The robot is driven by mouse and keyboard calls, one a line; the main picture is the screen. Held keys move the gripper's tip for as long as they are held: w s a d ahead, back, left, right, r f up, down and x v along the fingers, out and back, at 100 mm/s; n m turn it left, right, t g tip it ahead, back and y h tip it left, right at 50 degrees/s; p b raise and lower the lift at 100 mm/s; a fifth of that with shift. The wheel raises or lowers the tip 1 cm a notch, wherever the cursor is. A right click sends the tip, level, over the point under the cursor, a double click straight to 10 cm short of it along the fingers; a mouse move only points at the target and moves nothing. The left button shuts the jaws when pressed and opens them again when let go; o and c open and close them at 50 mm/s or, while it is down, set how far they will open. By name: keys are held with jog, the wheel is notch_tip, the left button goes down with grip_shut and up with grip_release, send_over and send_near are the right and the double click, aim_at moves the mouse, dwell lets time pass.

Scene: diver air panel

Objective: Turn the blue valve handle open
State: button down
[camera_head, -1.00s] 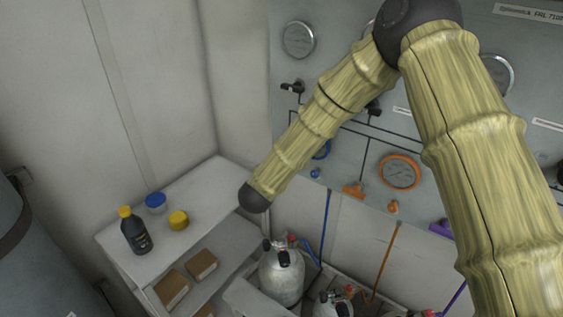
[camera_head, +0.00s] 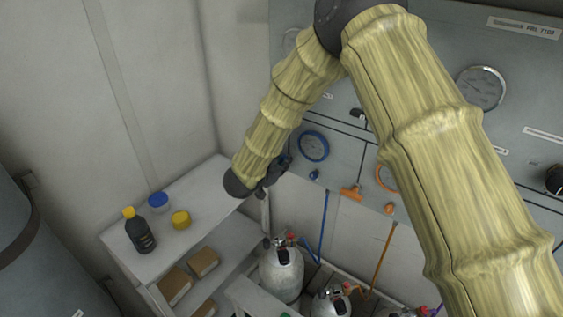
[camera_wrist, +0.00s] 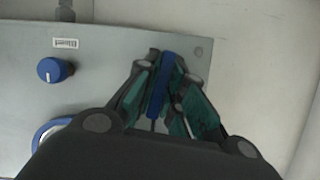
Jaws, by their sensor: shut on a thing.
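The blue valve handle (camera_wrist: 158,88) is a narrow blue bar near the edge of the grey panel in the wrist view. My gripper (camera_wrist: 166,92) is shut on it, with a teal-padded finger on each side. In the head view my gripper (camera_head: 274,172) is a dark shape at the panel's left side, beyond the end of my arm. The handle cannot be made out there. How far the handle is turned is hard to tell.
A blue round knob (camera_wrist: 54,69) and a blue-ringed gauge (camera_head: 313,146) are on the panel near my gripper. A white shelf (camera_head: 185,215) with a dark bottle (camera_head: 140,234) stands at left. Grey cylinders (camera_head: 283,272) stand below.

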jog(key=shift+w+r, duration=0.1)
jog(key=shift+r, duration=0.05)
dwell(0.3)
jog(key=c, duration=1.5)
grip_release()
jog(key=v, duration=1.2)
